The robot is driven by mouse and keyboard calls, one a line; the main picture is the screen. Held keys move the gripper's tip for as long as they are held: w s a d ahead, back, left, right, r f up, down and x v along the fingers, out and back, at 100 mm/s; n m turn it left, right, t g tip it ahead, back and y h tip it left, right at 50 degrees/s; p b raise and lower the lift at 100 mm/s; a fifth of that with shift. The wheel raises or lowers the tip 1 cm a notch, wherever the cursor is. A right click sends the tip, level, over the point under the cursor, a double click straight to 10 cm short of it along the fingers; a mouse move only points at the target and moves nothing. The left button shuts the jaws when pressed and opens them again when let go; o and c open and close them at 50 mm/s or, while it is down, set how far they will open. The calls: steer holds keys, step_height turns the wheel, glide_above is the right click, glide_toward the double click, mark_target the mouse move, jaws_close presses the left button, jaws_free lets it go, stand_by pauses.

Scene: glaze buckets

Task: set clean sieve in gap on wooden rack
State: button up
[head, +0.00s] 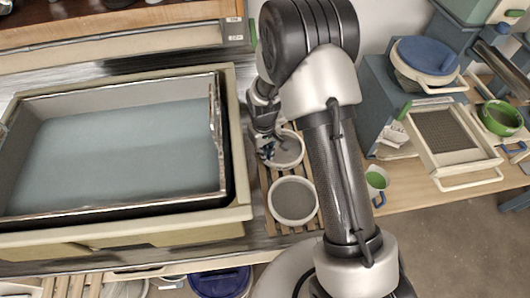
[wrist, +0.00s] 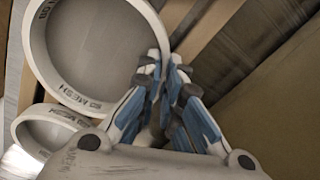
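The wooden rack (head: 264,203) is slatted and stands right of the large basin. My gripper (head: 265,148) is over its far part, at the left rim of a white-rimmed sieve (head: 289,152) with grey mesh. In the wrist view my gripper (wrist: 166,68) has its blue fingers close together, with this sieve's rim (wrist: 72,84) between the tips. The sieve lies nearly flat over the slats; whether it touches them is unclear. A second similar sieve (head: 293,201) lies nearer on the rack and also shows in the wrist view (wrist: 46,133). Both rims carry "MESH" lettering.
The large basin (head: 243,150) of grey-blue liquid is close left of the rack. A green-and-white cup (head: 376,180) stands right of my arm. Farther right are a blue-lidded bucket (head: 425,57), a framed screen (head: 445,132) and a green bowl (head: 500,118).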

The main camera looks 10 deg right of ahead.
steer(key=o, duration=0.4)
steer(key=s+d+r+m+t+p, duration=0.1)
steer(key=s+r, duration=0.1)
steer(key=r, duration=0.9)
steer(key=s+d+r+p, duration=0.1)
steer(key=s+r, duration=0.1)
steer(key=r, duration=1)
steer(key=s+d+r+m+t, duration=0.1)
steer(key=s+r, duration=0.3)
steer(key=s, duration=0.3)
steer(key=s+d+r+m+t, duration=0.1)
steer(key=s+d+r, duration=0.1)
steer(key=s, duration=0.5)
steer(key=s+d+r+m+t, duration=0.1)
steer(key=s+r, duration=0.4)
steer(key=s, duration=0.2)
steer(key=shift+d+r+m+t, duration=0.2)
steer(key=shift+r+m+t, duration=0.1)
steer(key=shift+r, duration=0.05)
